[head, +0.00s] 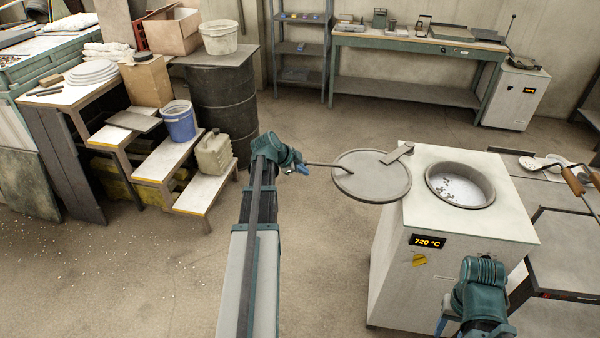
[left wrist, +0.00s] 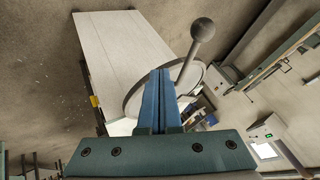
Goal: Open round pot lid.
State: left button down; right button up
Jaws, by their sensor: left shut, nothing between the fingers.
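The round grey lid (head: 370,177) is swung out to the left of the open round pot (head: 460,186) in the white furnace, hanging past the furnace's left edge on a flat hinge arm (head: 397,153). A thin handle rod (head: 332,166) runs from the lid toward my left gripper (head: 302,169). In the left wrist view my left gripper (left wrist: 160,75) is shut and empty, with the ball knob (left wrist: 202,29) of the handle beside its fingers; I cannot tell whether they touch. My right gripper (head: 446,322) is low in front of the furnace, its fingers too small to read.
The furnace front (head: 400,270) shows a 720 °C display. A perforated ladle (head: 532,163) and wooden handles (head: 573,181) lie at the right. Wooden steps (head: 160,165) with a blue bucket (head: 178,121) and a dark drum (head: 222,100) stand at left. The floor between is clear.

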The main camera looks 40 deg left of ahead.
pick_arm(q)
jog(key=w+a+f+b, duration=0.1)
jog(key=w+f+b, duration=0.1)
jog(key=w+f, duration=0.2)
jog(key=w, duration=0.3)
jog(key=shift+w+a+b, duration=0.15)
jog(key=shift+a+b, duration=0.1)
jog(key=shift+b, duration=0.15)
jog(key=shift+a, duration=0.1)
jog(key=w+a, duration=0.7)
jog(key=a, duration=0.3)
jog(key=shift+s, duration=0.1)
